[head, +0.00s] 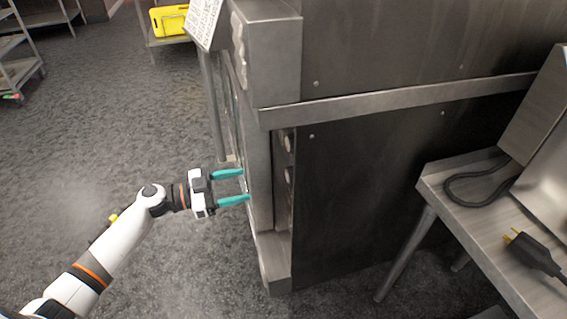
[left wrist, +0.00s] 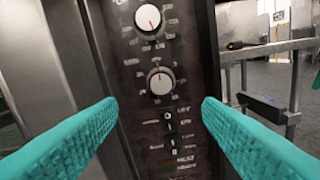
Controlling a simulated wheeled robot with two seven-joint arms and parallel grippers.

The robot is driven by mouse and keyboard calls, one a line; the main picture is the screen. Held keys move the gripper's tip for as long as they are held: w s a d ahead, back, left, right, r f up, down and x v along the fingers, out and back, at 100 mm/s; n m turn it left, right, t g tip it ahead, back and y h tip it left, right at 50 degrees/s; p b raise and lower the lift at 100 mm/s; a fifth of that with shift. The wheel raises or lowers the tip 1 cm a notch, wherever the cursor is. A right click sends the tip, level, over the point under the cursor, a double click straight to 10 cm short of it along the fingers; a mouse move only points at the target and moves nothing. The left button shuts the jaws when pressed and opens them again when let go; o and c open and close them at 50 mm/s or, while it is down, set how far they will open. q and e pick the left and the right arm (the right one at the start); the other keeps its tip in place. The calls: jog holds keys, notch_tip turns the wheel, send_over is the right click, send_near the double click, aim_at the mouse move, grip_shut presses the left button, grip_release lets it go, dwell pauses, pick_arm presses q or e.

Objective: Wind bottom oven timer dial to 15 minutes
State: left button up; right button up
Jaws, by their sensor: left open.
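The bottom oven's control panel (left wrist: 136,60) fills the middle of the left wrist view. It carries an upper white-faced dial (left wrist: 148,18) and a lower one (left wrist: 160,81), each ringed by small marks too small to read. I cannot tell from the print which is the timer or what it is set to. In the head view the panel is seen edge-on, with knobs (head: 288,175) jutting from its recess. My left gripper (head: 246,185) is open and empty, its teal fingers pointing at the oven front. In the left wrist view the fingers (left wrist: 160,108) stand either side of the panel, apart from the dials.
Switches (left wrist: 169,122) sit below the dials. The large steel oven (head: 360,200) stands right of my left arm. A steel table (head: 455,200) with a black plug (head: 533,252) is at the right. Open floor (head: 110,140) lies to the left.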

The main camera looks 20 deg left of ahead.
aim_at(287, 175)
pick_arm(q)
jog(key=b+x, duration=0.1)
jog(key=x, duration=1)
jog(key=shift+w+d, duration=0.1)
jog(key=shift+d, duration=0.15)
jog(key=c, duration=1)
